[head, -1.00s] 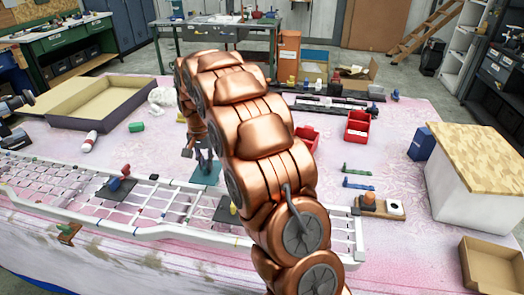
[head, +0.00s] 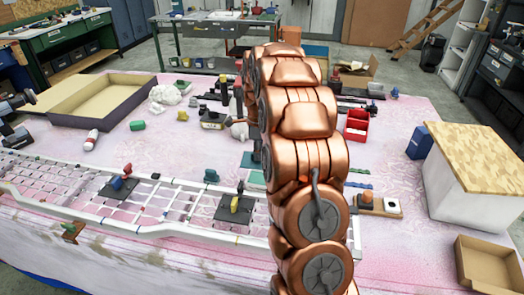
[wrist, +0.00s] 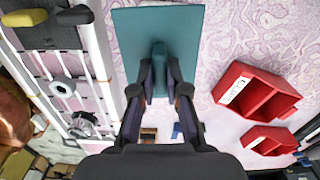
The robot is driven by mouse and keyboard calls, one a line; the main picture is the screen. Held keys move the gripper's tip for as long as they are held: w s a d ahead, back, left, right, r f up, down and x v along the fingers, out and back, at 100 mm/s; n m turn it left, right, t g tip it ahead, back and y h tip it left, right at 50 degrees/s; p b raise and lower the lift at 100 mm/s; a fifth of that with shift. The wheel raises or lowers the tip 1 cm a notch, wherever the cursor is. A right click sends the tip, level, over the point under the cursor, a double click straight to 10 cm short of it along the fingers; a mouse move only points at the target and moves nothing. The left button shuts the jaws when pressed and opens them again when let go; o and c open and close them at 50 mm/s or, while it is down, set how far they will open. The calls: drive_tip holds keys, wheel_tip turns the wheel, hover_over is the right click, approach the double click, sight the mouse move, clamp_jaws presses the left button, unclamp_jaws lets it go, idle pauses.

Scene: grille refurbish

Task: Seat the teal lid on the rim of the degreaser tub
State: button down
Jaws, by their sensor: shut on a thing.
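The teal lid (wrist: 135,38) is a flat square plate with a raised handle, in the wrist view. My gripper (wrist: 160,82) is shut on that handle, with a finger on each side.
Red bins lie right of the lid in the wrist view, one labelled (wrist: 258,93). A white grille (head: 150,205) runs along the table's front. A cardboard tray (head: 105,103) is at left, a wood-topped white box (head: 480,170) at right.

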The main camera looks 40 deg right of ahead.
drive_tip(key=shift+s+d+m, duration=0.35)
drive_tip(key=shift+d+m, duration=0.2)
drive_tip(key=shift+m, duration=0.15)
drive_tip(key=shift+f+b, duration=0.15)
drive_tip(key=shift+b, duration=0.3)
drive_tip(key=shift+f+b, duration=1.5)
drive_tip(key=shift+f, duration=1.6)
drive_tip(key=shift+b, duration=0.5)
drive_tip(key=shift+f+b, duration=0.65)
drive_tip(key=shift+f, duration=0.15)
idle(1.8)
drive_tip(key=c, duration=1.1)
unclamp_jaws()
